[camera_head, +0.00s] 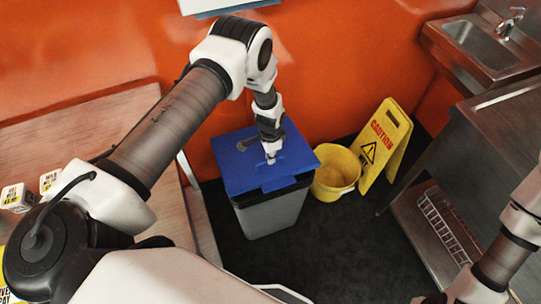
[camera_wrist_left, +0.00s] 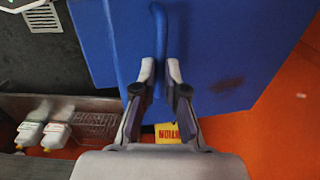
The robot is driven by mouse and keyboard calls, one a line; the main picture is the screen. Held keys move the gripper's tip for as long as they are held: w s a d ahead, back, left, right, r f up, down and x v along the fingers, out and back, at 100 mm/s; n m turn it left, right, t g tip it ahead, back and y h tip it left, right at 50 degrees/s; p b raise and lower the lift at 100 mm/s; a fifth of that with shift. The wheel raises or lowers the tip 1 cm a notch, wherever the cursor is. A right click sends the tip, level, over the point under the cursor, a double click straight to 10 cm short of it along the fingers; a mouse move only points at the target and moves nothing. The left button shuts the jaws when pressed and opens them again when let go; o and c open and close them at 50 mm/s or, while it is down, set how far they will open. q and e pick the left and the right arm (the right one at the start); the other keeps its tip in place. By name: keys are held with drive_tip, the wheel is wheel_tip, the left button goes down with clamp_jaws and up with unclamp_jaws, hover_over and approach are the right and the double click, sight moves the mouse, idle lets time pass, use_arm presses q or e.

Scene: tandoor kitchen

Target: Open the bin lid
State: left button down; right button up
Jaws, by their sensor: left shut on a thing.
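The bin (camera_head: 272,215) has a grey body with a dark rim and stands on the dark floor by the orange wall. Its blue lid (camera_head: 238,172) lies across the top and looks closed. My left gripper (camera_head: 271,158) reaches down to the lid near its front. In the left wrist view my left gripper (camera_wrist_left: 160,78) has its two fingers shut on the blue handle (camera_wrist_left: 160,35) of the lid. My right arm is at the right edge; its gripper is mostly cut off at the bottom.
A yellow bucket (camera_head: 335,175) stands close to the bin's right side, with a yellow caution sign (camera_head: 387,145) beyond it. A wooden table (camera_head: 80,125) is at left. A steel sink (camera_head: 480,42) and counter (camera_head: 460,145) are at right. Floor in front is clear.

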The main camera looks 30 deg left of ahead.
use_arm(q)
drive_tip(key=shift+w+a+r, duration=0.15)
drive_tip(key=shift+w+r, duration=0.1)
drive_tip(key=shift+r, duration=0.05)
drive_tip(key=shift+w+a+r, duration=0.15)
drive_tip(key=shift+r, duration=0.2)
drive_tip(key=w+a+r+b, duration=0.2)
drive_tip(key=w+a+r, duration=0.2)
drive_tip(key=r, duration=0.3)
drive_tip(key=shift+a+b, duration=0.3)
drive_tip(key=shift+b, duration=0.1)
drive_tip(key=c, duration=1.8)
unclamp_jaws()
drive_tip(key=w+a+r+b, duration=0.1)
drive_tip(key=a, duration=0.1)
drive_tip(key=w+a+r+b, duration=0.3)
drive_tip(key=w+a, duration=0.1)
drive_tip(key=a, duration=0.1)
drive_tip(key=shift+w+r, duration=0.1)
drive_tip(key=shift+r, duration=0.2)
drive_tip(key=shift+c, duration=0.2)
drive_tip(key=o, duration=0.5)
drive_tip(key=shift+d+r, duration=0.15)
drive_tip(key=shift+d, duration=0.1)
drive_tip(key=shift+o, duration=0.7)
drive_tip(key=shift+f, duration=0.2)
drive_tip(key=shift+w+a+f, duration=0.1)
drive_tip(key=shift+a, duration=0.05)
